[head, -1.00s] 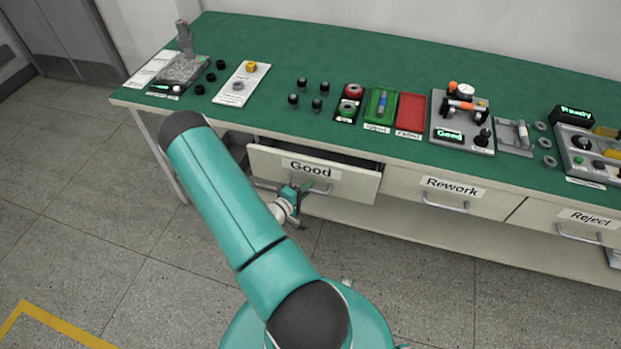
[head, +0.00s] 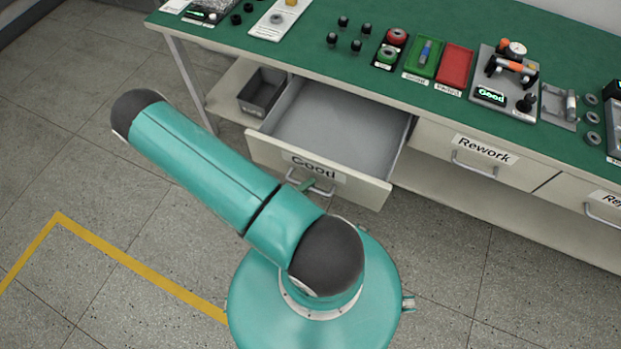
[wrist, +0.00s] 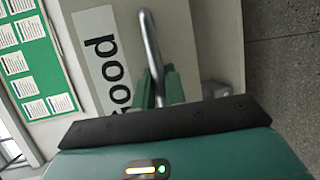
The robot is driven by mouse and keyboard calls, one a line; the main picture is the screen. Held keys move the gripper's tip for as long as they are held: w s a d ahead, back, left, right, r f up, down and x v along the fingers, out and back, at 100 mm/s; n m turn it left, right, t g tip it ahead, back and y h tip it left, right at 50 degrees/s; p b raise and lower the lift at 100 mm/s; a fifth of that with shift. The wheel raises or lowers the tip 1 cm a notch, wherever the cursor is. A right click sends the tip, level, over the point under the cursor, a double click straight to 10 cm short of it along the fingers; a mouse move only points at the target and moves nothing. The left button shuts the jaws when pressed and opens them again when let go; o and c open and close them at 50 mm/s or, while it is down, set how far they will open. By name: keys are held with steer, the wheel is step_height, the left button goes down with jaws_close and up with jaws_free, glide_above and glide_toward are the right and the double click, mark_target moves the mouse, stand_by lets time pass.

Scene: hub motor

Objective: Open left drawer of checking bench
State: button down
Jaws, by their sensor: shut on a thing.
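The left drawer, labelled "Good" (head: 370,189), is pulled well out of the checking bench (head: 440,95) in the head view. Its inside is bare grey and looks empty. My gripper (head: 307,184) is at the drawer's metal handle (head: 322,191), mostly hidden behind my teal arm. In the wrist view my gripper's green fingers (wrist: 160,88) are shut on the bar handle (wrist: 150,45). The drawer's label (wrist: 97,50) shows sideways beside it.
The "Rework" drawer (head: 520,168) to the right is closed. A dark grey bin (head: 262,92) sits on the shelf under the bench, left of the open drawer. Trays and fixtures stand on the green top. The floor in front is clear, with a yellow line (head: 140,268).

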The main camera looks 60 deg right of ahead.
steer(key=c, duration=1.5)
jaws_free()
steer(key=shift+o, duration=0.2)
steer(key=v, duration=1.4)
steer(key=shift+d, duration=0.1)
